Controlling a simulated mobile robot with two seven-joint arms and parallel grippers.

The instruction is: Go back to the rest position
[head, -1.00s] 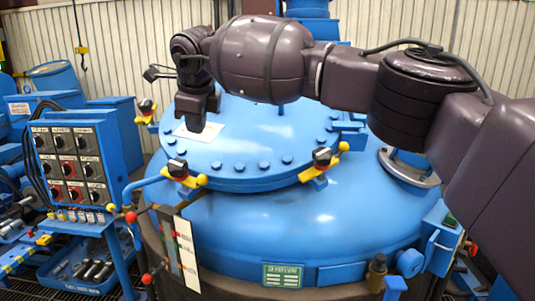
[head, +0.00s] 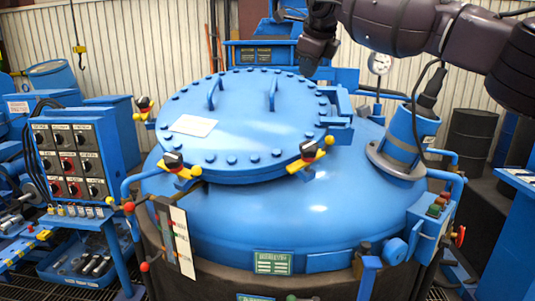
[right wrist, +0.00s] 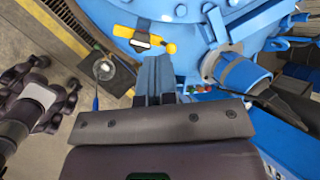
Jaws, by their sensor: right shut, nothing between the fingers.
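The furnace (head: 350,215) is a large blue domed vessel with a round bolted lid (head: 240,140), which lies flat and shut on top. Yellow-handled clamps, such as the front right one (head: 310,156), sit at the lid's rim. My right gripper (head: 308,68) hangs over the far right side of the lid, pointing down, with its arm coming in from the upper right. In the right wrist view its fingers (right wrist: 155,78) are together and hold nothing. My left gripper does not show in the head view.
A control panel (head: 72,160) with several knobs stands at the left. An angled blue cylinder (head: 408,140) rises from the furnace's right shoulder, and a gauge (head: 379,63) stands behind it. A dark drum (head: 470,140) is at the back right. The space above the lid's front is clear.

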